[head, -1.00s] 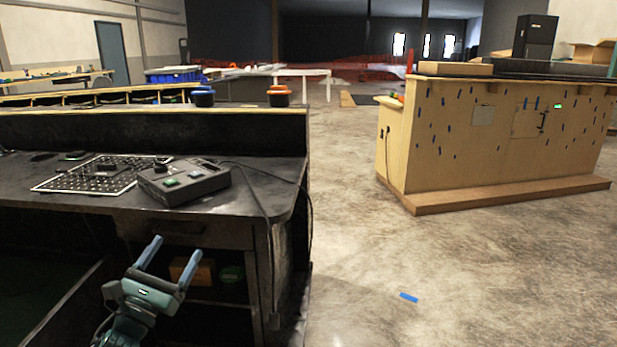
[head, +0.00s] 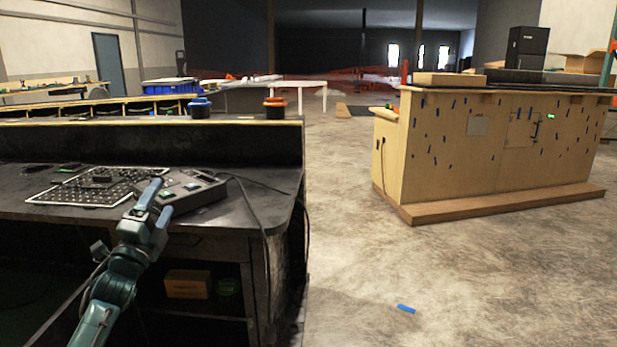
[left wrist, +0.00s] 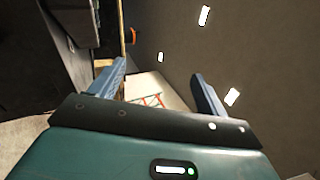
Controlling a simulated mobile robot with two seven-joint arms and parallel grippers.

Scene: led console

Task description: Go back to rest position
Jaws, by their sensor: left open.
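My left gripper (head: 157,203) is in the lower left of the head view, in front of the dark desk (head: 262,207). Its two blue fingers are apart and nothing is between them. In that view it overlaps the left part of the grey console box (head: 203,190) with green buttons; I cannot tell the gap between them. In the left wrist view the gripper (left wrist: 160,82) shows its spread fingers and only distant room behind them. My right gripper is not in view.
A perforated black panel (head: 80,186) lies left of the console box. Cables run over the desk's right end. A cardboard box (head: 188,284) sits on the shelf below. A wooden counter (head: 490,150) stands at right, with clear floor (head: 345,240) between.

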